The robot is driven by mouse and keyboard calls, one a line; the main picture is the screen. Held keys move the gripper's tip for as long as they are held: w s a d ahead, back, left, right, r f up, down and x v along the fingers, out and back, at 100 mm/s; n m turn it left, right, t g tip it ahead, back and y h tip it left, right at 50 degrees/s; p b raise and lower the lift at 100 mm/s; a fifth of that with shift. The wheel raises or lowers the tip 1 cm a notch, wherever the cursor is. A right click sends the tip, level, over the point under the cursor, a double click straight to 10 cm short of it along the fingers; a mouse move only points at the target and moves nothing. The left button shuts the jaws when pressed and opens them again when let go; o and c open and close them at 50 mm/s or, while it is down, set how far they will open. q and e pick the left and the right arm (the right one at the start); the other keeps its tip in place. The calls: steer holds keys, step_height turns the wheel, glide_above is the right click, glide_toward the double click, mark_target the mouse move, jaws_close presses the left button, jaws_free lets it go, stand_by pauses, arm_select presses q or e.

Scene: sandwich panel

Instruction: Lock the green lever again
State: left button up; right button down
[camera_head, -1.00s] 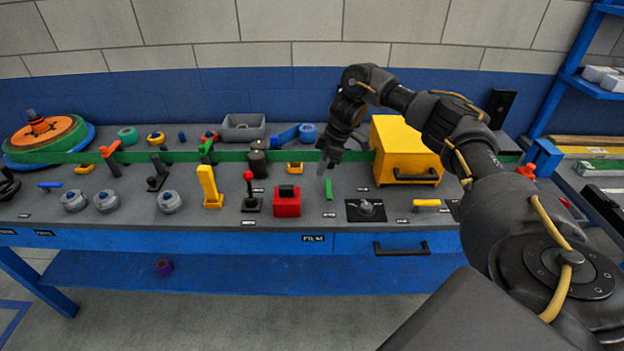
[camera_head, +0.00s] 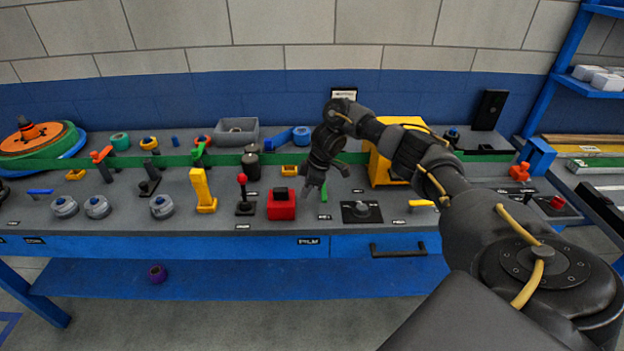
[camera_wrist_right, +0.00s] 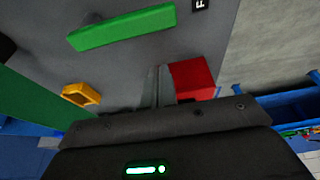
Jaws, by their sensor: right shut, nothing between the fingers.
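A small green lever (camera_head: 323,193) lies on the grey bench top, between the red block and the black plate with a round knob. In the right wrist view the green lever (camera_wrist_right: 122,27) is a long green bar at the top. My right gripper (camera_head: 308,190) is shut and empty, pointing down just left of the green lever. In the right wrist view its fingertips (camera_wrist_right: 158,78) are beside the red block, apart from the green bar. Another green-handled lever (camera_head: 198,150) stands farther left at the back. My left gripper is not in view.
The red block (camera_head: 281,207) stands close left of my right gripper. The black plate with a knob (camera_head: 361,211) is to the right. A yellow box (camera_head: 382,166) stands behind my right forearm. A black joystick with a red ball (camera_head: 242,179) stands farther left.

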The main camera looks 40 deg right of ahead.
mark_target(323, 195)
steer(key=shift+s+d+p, duration=0.7)
steer(key=shift+s+d, duration=0.3)
steer(key=shift+d, duration=0.25)
steer(key=shift+s+d, duration=0.25)
steer(key=shift+d, duration=0.1)
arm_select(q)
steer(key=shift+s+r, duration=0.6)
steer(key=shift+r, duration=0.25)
arm_select(e)
steer(key=shift+f, duration=0.1)
steer(key=shift+w+a, duration=0.1)
